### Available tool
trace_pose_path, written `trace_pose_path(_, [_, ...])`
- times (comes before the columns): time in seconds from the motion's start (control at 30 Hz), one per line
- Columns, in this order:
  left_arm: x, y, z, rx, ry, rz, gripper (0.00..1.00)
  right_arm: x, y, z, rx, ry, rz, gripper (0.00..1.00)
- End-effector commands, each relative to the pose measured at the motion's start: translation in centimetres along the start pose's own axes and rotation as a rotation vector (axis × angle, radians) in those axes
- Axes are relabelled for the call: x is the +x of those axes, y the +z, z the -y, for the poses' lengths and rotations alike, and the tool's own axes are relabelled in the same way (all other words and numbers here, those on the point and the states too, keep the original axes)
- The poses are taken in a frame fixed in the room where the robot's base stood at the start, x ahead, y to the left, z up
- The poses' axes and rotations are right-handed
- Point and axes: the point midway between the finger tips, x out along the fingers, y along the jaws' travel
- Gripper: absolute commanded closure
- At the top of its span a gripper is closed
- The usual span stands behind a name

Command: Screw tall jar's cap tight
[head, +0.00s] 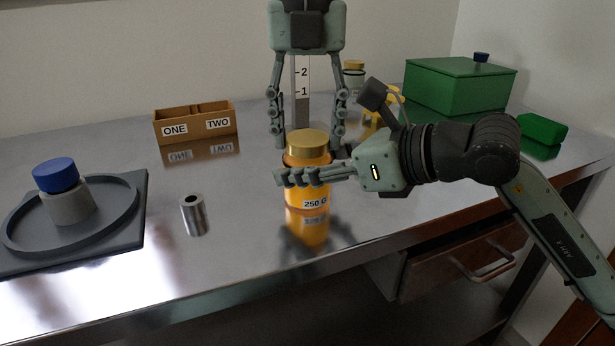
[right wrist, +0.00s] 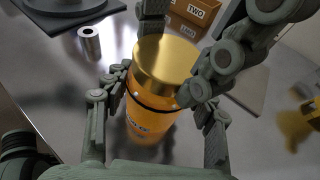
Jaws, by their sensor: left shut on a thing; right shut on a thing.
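An orange jar (head: 309,188) with a "250 G" label stands upright on the steel table. Its gold cap (head: 307,143) sits on top and looks level. In the right wrist view, a dark ring shows just below the cap (right wrist: 166,62). I cannot tell how tight the cap is. My left gripper (head: 308,140) points down from above, shut on the cap with a finger on either side. My right gripper (head: 314,174) reaches in from the right, shut around the jar body (right wrist: 150,118). Its fingers hide part of the jar's upper body.
A grey tray (head: 128,222) holding a blue-capped jar (head: 62,190) lies at left. A steel cylinder (head: 194,215) stands left of the orange jar. Behind are a box marked ONE and TWO (head: 196,122), a scale (head: 302,90) and a green box (head: 460,86).

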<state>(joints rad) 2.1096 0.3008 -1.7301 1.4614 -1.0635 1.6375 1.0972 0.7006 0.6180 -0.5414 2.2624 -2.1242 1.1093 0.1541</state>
Motion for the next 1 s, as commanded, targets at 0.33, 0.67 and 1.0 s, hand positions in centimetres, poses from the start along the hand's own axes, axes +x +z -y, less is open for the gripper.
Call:
trace_pose_path(0.33, [0.21,-0.01,0.04,0.800,-0.005,-0.004,0.83,0.01,-0.05,0.01,0.001,0.000,-0.001,1.00])
trace_pose_path(0.67, [0.15,0.01,0.01,1.490,-0.002,-0.002,0.83,0.00,-0.04,0.01,0.000,0.000,-0.001,1.00])
trace_pose_path(1.0, [0.12,0.01,0.01,1.481,-0.001,-0.001,0.28,0.00,-0.05,0.01,0.000,0.000,-0.001,1.00])
